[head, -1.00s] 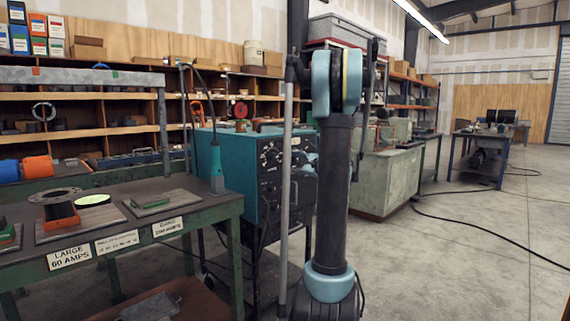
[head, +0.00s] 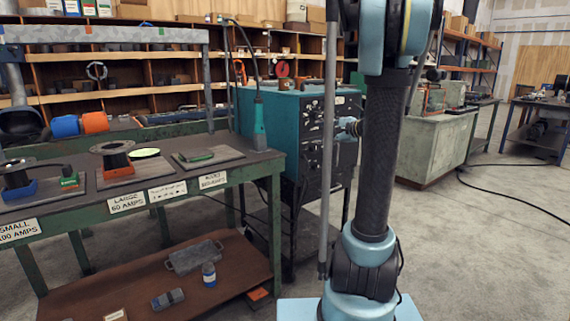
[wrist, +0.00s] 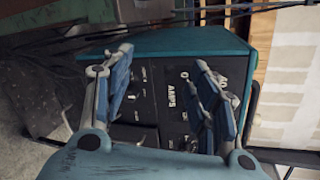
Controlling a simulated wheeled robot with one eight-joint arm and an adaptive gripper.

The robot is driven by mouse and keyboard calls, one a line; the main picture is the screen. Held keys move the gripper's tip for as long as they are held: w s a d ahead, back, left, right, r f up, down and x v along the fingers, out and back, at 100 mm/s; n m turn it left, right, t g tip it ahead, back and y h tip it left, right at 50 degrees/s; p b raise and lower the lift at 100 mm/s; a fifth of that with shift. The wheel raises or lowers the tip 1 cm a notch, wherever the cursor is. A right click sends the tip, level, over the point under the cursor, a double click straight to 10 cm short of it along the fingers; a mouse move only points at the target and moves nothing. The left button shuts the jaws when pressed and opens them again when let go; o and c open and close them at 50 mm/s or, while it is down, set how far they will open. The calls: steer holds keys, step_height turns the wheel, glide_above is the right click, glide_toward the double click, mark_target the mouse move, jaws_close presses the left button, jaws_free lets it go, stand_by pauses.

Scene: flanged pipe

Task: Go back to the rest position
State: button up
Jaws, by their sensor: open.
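My gripper (wrist: 165,88) is open in the wrist view, its two blue fingers spread apart with nothing between them. It faces the dark control panel of the teal welding machine (wrist: 190,42), which appears sideways there, with "AMPS" lettering between the fingers. I cannot tell the exact gap to the panel. In the head view, the teal welding machine (head: 275,125) stands right of the workbench. My upright arm hides part of its right side. A small part of what looks like my gripper (head: 350,127) shows beside the arm, in front of the panel.
A grey cabinet (head: 432,150) stands at right. Open floor with a black cable (head: 510,192) lies at right.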

steer(key=s+a+f+n+g+h, duration=0.1)
steer(key=s+a+f+n+g, duration=0.2)
steer(key=s, duration=0.4)
steer(key=s+a+f+n+g+h, duration=0.1)
steer(key=s+f+n+h, duration=0.1)
steer(key=s+f, duration=0.35)
steer(key=s+a+f+n+g+h, duration=0.1)
steer(key=s+a+f+n+g, duration=0.15)
steer(key=s, duration=0.65)
steer(key=s+d+f+n+g+h, duration=0.1)
steer(key=s+d+f+n+h, duration=0.2)
steer(key=s, duration=0.6)
steer(key=s+d+f+n+g+h, duration=0.1)
steer(key=s+d+f+n+h, duration=0.2)
steer(key=s+f, duration=0.5)
steer(key=shift+s+d, duration=0.5)
steer(key=shift+d, duration=0.4)
steer(key=shift+w+f, duration=0.25)
steer(key=shift+w, duration=0.25)
